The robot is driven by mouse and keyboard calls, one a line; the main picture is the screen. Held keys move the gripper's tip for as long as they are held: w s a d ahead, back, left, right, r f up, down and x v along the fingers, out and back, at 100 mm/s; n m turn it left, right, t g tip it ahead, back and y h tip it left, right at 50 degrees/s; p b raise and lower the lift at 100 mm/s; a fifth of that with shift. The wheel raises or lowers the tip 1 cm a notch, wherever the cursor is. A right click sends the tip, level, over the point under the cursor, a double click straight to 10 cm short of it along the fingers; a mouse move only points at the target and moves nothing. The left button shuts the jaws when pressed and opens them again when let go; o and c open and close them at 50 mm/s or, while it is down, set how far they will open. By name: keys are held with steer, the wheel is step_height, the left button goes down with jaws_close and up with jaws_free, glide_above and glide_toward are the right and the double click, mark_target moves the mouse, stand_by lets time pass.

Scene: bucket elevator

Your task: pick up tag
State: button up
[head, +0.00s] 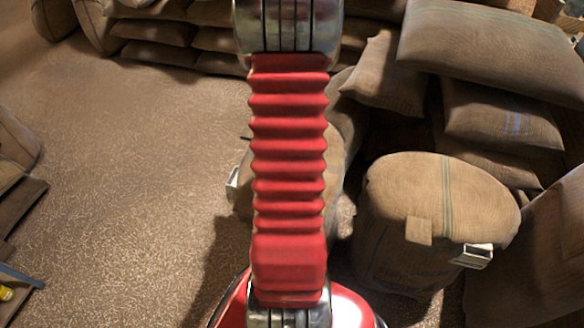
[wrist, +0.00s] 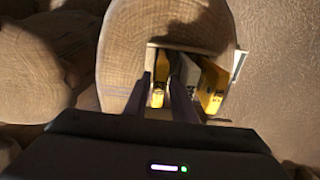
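My gripper (wrist: 165,78) shows in the wrist view as two dark fingers, spread apart with a gap between them. They reach over a square opening at the edge of a round sack (wrist: 125,55). A small yellow piece (wrist: 158,97) shows in the gap between the fingers; whether they touch it is unclear. A larger yellow piece (wrist: 211,88) stands right of the fingers, with a grey piece beside it. I cannot tell for sure which piece is the tag. In the head view my arm hides the gripper. A plain beige patch (head: 419,231) shows on the right sack.
A standing sack (head: 440,195) is at the right, with a small open metal holder (head: 474,256) on its side. Another sack stands partly behind my arm, with a pale holder (head: 232,186) at its left. Stacked sacks (head: 490,45) fill the back right. Rough floor (head: 130,190) is clear at left.

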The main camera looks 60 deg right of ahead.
stand_by(0.5)
jaws_close()
